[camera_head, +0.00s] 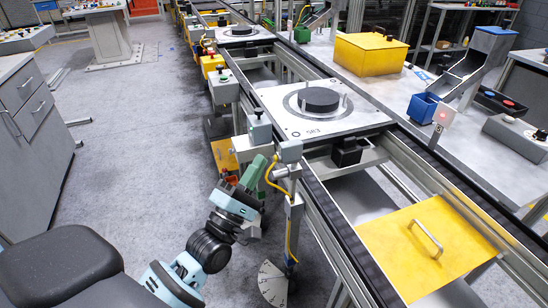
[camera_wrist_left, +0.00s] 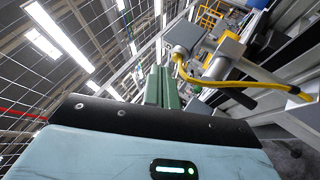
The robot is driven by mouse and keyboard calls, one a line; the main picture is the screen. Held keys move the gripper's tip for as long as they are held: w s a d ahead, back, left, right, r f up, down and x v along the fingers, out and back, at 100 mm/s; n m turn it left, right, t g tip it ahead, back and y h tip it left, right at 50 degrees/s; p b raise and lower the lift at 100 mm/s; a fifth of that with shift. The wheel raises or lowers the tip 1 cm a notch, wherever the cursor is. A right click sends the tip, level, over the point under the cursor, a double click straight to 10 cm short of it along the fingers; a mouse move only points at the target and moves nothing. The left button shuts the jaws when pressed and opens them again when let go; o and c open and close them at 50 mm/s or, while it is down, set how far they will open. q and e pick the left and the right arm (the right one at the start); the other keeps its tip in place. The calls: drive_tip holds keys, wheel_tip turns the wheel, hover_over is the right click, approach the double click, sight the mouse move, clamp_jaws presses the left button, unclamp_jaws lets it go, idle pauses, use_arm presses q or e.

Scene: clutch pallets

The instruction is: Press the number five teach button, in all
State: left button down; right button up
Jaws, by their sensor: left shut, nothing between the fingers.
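My left gripper (camera_head: 257,166) has green fingers, pressed together with nothing between them. It points up beside the near side of the conveyor, just left of a grey box with a yellow cable (camera_head: 290,152). In the left wrist view the shut fingers (camera_wrist_left: 163,88) stand upright, with the grey box (camera_wrist_left: 185,36) and its cable right of them. A small grey box with a dark top knob (camera_head: 259,129) stands beyond the fingertips. Farther along is a pale box with a button on top (camera_head: 223,88). No number five is readable on any button. My right gripper is not in view.
A conveyor (camera_head: 340,220) runs along the right, carrying a white pallet with a black disc (camera_head: 290,122). A yellow lid with a handle (camera_head: 400,250) lies inside its near frame. A grey drawer cabinet (camera_head: 30,120) stands left. The floor between is clear.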

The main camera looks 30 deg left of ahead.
use_arm(q)
drive_tip(key=s+a, duration=0.3)
drive_tip(key=shift+s+a, duration=0.1)
drive_tip(key=shift+s, duration=0.3)
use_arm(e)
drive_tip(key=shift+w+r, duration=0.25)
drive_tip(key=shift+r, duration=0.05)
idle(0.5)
